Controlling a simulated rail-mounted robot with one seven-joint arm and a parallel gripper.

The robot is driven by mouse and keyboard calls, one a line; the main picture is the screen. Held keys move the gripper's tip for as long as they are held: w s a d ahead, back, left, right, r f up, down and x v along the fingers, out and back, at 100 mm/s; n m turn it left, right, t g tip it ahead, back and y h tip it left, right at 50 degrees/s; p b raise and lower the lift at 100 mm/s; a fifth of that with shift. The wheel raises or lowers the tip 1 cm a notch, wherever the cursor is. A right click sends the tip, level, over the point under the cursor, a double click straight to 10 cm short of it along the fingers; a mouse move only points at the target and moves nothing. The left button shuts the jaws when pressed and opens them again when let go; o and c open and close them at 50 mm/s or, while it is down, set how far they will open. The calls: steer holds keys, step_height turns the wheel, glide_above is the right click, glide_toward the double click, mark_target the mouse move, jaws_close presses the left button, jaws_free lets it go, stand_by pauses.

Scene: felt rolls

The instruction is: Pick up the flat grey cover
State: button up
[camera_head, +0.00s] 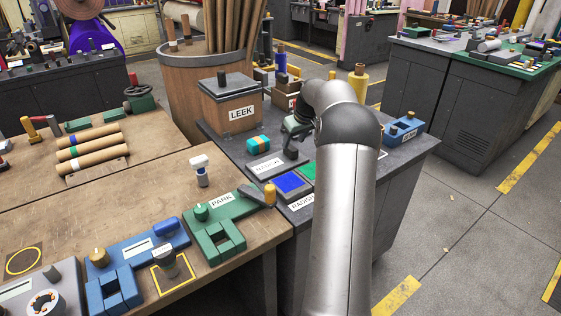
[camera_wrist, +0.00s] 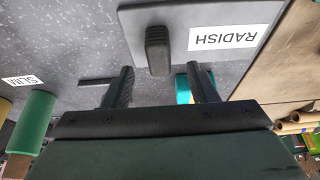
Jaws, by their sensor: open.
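A flat grey cover (camera_wrist: 148,18) with a dark upright handle (camera_wrist: 156,50) and a white label reading RADISH lies on the dark grey bench top. In the head view the cover (camera_head: 283,160) lies beside a teal and orange roll, and its label is hard to read. My gripper (camera_wrist: 161,72) is open and empty. In the head view my gripper (camera_head: 292,143) is above the cover, partly hidden by my arm. I cannot tell whether the fingers touch the cover.
A box labelled LEEK (camera_head: 229,110) with a dark lid stands behind. The teal and orange roll (camera_head: 258,144) lies close by. Blue and green panels (camera_head: 289,183) are in front. A blue block (camera_head: 403,130) stands at the right. A wooden bench (camera_head: 133,193) adjoins at the left.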

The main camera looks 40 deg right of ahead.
mark_target(291, 146)
steer(key=x, duration=0.5)
steer(key=shift+w+f, duration=0.15)
steer(key=shift+d, duration=0.1)
jaws_close()
